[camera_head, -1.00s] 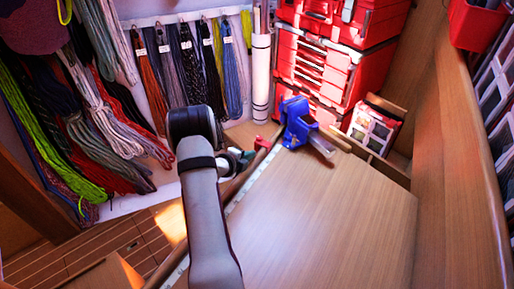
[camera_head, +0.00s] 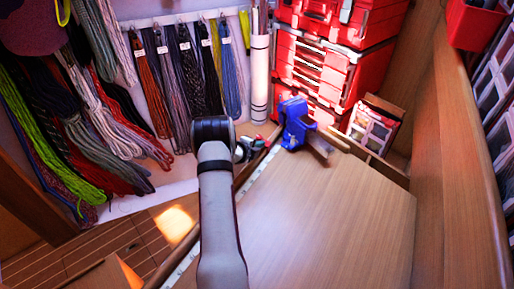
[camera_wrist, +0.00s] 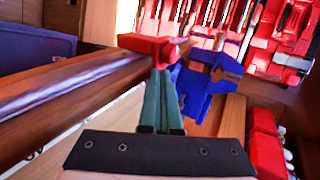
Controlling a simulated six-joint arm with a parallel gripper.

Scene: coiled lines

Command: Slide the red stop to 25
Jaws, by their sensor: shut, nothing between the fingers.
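The red stop (camera_wrist: 150,47) sits on a round wooden rail (camera_wrist: 70,95) in the wrist view. In the head view it is a small red patch (camera_head: 260,141) near the rail's far end, partly hidden by my gripper. A pale scale strip (camera_head: 247,186) runs along the rail; its numbers are too small to read. My gripper (camera_wrist: 159,74) has its green fingers together and empty, with the tips just in front of the stop. I cannot tell whether they touch it. In the head view my gripper (camera_head: 252,146) is partly hidden behind my wrist.
A blue clamp (camera_head: 294,122) stands just right of the stop, close to my fingers. Red tool cases (camera_head: 310,65) and a white roll (camera_head: 260,75) are behind. Coiled ropes (camera_head: 110,110) hang at left. The wooden board (camera_head: 330,215) is clear.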

